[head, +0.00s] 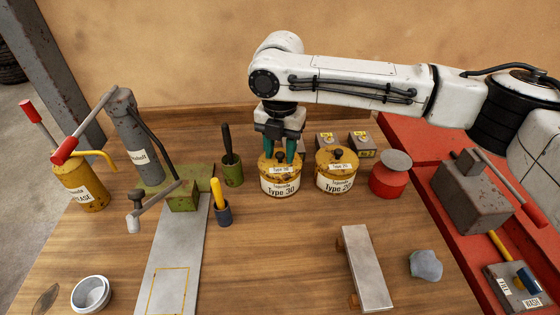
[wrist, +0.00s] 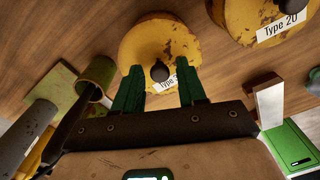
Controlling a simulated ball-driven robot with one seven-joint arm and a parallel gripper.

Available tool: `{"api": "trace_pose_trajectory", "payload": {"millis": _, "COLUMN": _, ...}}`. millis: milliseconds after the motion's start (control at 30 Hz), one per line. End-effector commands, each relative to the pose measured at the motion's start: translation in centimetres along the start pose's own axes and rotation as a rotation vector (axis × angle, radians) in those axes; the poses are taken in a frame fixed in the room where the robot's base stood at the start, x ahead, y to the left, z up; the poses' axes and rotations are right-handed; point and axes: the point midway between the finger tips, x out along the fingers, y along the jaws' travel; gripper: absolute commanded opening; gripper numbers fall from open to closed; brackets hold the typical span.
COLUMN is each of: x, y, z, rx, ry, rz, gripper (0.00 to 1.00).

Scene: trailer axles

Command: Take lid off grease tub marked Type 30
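The yellow grease tub marked Type 30 (head: 280,185) stands on the wooden bench with its lid (head: 268,162) on. In the wrist view the worn yellow lid (wrist: 150,38) has a dark round knob (wrist: 160,72) in its middle, and its label is partly hidden by a finger. My gripper (head: 280,155) points down over this lid. Its green fingers are apart, one on each side of the knob in the wrist view (wrist: 161,75), with nothing held. I cannot tell whether the fingertips touch the lid.
A similar tub marked Type 20 (head: 336,181) stands close on the right, with a red can (head: 388,178) beyond it. A green holder (head: 232,172) stands on the left. Small grey boxes (head: 361,141) sit behind. The bench in front is mostly clear.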

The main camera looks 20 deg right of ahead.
Motion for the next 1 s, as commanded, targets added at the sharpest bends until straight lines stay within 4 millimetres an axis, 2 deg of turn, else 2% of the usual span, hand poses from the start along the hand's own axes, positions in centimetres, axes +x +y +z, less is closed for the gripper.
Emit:
{"api": "trace_pose_trajectory", "payload": {"millis": 67, "x": 0.0, "y": 0.0, "z": 0.0, "rx": 0.0, "ry": 0.0, "rz": 0.0, "gripper": 0.33}}
{"api": "trace_pose_trajectory", "payload": {"millis": 400, "x": 0.0, "y": 0.0, "z": 0.0, "rx": 0.0, "ry": 0.0, "rz": 0.0, "gripper": 0.0}}
{"api": "trace_pose_trajectory", "payload": {"millis": 767, "x": -0.1, "y": 0.0, "z": 0.0, "rx": 0.0, "ry": 0.0, "rz": 0.0, "gripper": 0.0}}
{"api": "trace_pose_trajectory", "payload": {"millis": 1000, "x": -1.9, "y": 0.1, "z": 0.0, "rx": -0.001, "ry": 0.0, "rz": 0.002, "gripper": 0.0}}
